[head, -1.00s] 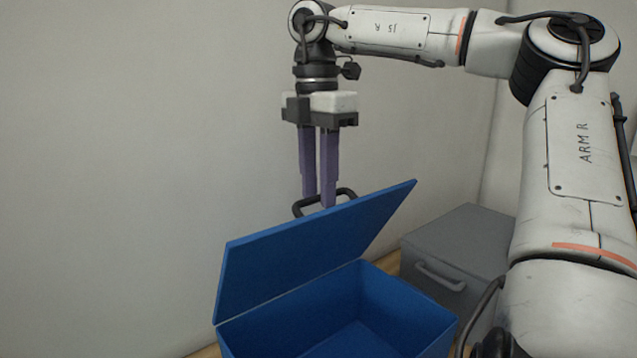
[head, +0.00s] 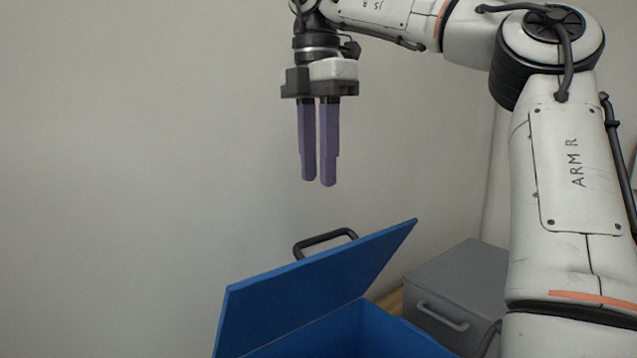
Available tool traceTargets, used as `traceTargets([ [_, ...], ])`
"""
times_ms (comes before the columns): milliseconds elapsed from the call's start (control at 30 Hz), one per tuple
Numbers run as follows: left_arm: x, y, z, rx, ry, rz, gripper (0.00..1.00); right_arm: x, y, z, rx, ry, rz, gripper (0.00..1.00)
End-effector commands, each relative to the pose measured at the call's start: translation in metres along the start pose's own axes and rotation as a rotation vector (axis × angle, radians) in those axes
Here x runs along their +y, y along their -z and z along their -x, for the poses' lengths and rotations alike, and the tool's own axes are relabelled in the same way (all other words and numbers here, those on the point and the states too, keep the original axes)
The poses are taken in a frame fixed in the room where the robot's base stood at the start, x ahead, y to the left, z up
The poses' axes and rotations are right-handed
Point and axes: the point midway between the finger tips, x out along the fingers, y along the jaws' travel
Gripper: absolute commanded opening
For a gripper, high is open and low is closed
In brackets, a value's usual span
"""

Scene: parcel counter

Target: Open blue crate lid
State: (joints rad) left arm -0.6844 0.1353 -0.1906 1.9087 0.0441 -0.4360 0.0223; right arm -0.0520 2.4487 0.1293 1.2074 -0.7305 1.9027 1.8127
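The blue crate (head: 395,335) stands at the bottom centre, cut off by the lower edge of the picture. Its blue lid (head: 310,290) is raised and leans up and back, so the crate's mouth shows. A black handle (head: 325,242) sticks out behind the lid's upper edge. My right gripper (head: 318,183) hangs fingers-down above the handle, clear of it and empty. Its two purple fingers stand a small gap apart. My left gripper is not in view.
A grey box (head: 465,285) with a grey handle stands right of the blue crate, close to my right arm. A plain pale wall (head: 120,150) lies behind. The space left of the gripper is free.

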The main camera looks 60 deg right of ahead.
Motion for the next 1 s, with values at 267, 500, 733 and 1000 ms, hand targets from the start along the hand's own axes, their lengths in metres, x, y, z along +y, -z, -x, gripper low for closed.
traceTargets([
  [267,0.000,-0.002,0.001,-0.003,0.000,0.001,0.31,0.000,0.000,0.002,0.000,-0.001,0.000,0.29],
  [500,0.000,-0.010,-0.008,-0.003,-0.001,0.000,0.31,-0.014,-0.004,-0.002,0.000,-0.060,0.115,0.00],
  [733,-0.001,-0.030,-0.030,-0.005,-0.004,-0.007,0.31,-0.058,-0.011,-0.015,-0.081,-0.293,0.546,0.00],
  [1000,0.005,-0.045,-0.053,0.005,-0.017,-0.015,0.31,-0.105,-0.005,-0.036,-0.375,-0.601,1.068,0.00],
])
